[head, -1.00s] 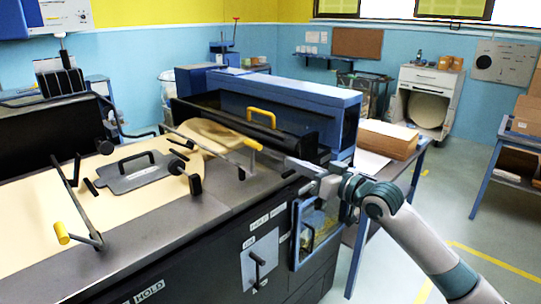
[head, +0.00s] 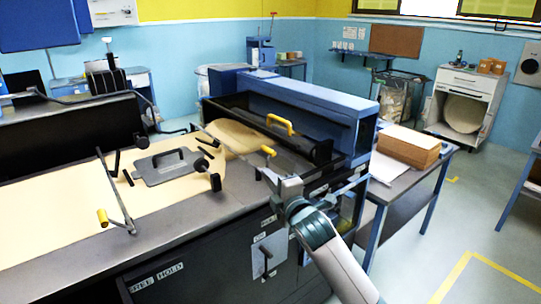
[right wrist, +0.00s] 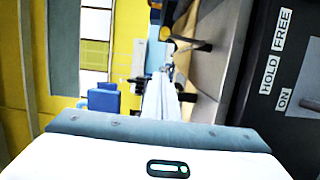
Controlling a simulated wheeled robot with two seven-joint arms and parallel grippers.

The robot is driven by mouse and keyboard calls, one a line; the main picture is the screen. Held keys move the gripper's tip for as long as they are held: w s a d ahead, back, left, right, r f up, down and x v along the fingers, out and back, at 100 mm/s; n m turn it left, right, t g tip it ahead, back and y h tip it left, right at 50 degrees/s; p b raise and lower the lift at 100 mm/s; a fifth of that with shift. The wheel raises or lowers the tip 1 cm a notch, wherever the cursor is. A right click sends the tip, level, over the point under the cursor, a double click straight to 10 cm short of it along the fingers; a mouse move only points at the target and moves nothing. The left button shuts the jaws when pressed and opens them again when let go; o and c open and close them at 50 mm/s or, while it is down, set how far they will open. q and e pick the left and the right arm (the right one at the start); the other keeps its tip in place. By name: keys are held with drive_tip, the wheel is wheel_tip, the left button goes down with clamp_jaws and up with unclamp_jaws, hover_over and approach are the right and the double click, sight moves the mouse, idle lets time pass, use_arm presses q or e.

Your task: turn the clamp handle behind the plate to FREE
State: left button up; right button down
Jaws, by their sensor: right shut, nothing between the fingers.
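A dark grey plate (head: 172,166) with a black grip lies on the tan sheet on the bench. Beyond it, a long thin bar with a yellow end (head: 268,150) reaches across the bench; I cannot tell for sure that it is the clamp handle. Another yellow-ended lever (head: 103,217) stands at the left. My right gripper (head: 265,175) is shut and empty, just below the far bar's yellow end in the picture; contact cannot be told. Its fingers (right wrist: 160,97) also show in the right wrist view. My left gripper is not in view.
A FREE/HOLD label (head: 157,276) is on the bench front, and a HOLD/FREE label (right wrist: 274,50) shows in the right wrist view. A blue-housed machine (head: 310,108) with a yellow grip stands behind.

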drive_tip(key=shift+w+f, duration=0.1)
drive_tip(key=shift+w, duration=0.05)
drive_tip(key=w+p, duration=0.5)
drive_tip(key=w, duration=0.6)
drive_tip(key=shift+w+a, duration=0.25)
drive_tip(key=shift+a, duration=0.05)
idle(0.4)
drive_tip(key=shift+w+d, duration=0.1)
drive_tip(key=shift+d, duration=0.05)
